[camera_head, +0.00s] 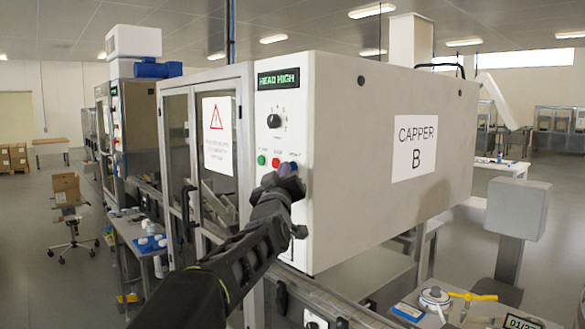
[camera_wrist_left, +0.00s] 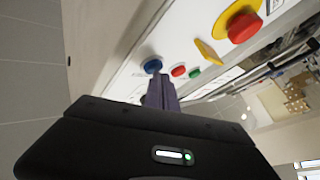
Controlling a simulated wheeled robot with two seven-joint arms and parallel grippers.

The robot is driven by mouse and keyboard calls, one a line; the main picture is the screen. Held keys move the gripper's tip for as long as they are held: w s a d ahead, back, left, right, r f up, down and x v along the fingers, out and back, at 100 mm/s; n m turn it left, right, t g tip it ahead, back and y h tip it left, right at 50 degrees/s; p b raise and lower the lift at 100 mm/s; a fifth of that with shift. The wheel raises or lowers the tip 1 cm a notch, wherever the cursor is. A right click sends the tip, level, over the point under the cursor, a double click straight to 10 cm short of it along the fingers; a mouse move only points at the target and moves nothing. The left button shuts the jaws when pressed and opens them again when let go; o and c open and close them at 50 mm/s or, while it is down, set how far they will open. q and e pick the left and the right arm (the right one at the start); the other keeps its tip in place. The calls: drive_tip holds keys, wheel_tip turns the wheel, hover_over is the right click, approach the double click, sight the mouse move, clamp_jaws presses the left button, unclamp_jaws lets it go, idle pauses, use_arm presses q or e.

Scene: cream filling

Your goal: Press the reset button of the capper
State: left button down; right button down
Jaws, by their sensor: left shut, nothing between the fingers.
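The capper (camera_head: 340,200) is a large light-grey machine with a "CAPPER B" sign and a display reading "HEAD HIGH". Its front panel has a green button (camera_head: 261,160), a red button (camera_head: 276,162) and a blue button (camera_head: 293,165), the last partly hidden by my gripper. The label words are too small to read. My left gripper (camera_head: 288,172) is shut and empty, its tip at the blue button. In the left wrist view its closed fingers (camera_wrist_left: 161,90) point at the blue button (camera_wrist_left: 152,65); I cannot tell whether they touch. My right gripper is out of view.
A black knob (camera_head: 275,121) sits above the buttons. A red mushroom button (camera_wrist_left: 243,26) on a yellow base shows in the left wrist view. Glass doors with a warning sign (camera_head: 217,135) stand left of the panel. A table with small parts (camera_head: 450,310) is at the lower right.

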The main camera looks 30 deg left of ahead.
use_arm(q)
drive_tip(key=shift+w, duration=0.2)
drive_tip(key=shift+s, duration=0.1)
drive_tip(key=shift+s+f+b, duration=0.1)
drive_tip(key=shift+s+b, duration=0.15)
drive_tip(key=shift+b, duration=0.05)
idle(0.4)
drive_tip(key=s, duration=0.2)
drive_tip(key=s+a, duration=0.1)
drive_tip(key=s, duration=0.2)
drive_tip(key=shift+s+a+p, duration=0.35)
drive_tip(key=shift+a, duration=0.05)
idle(0.4)
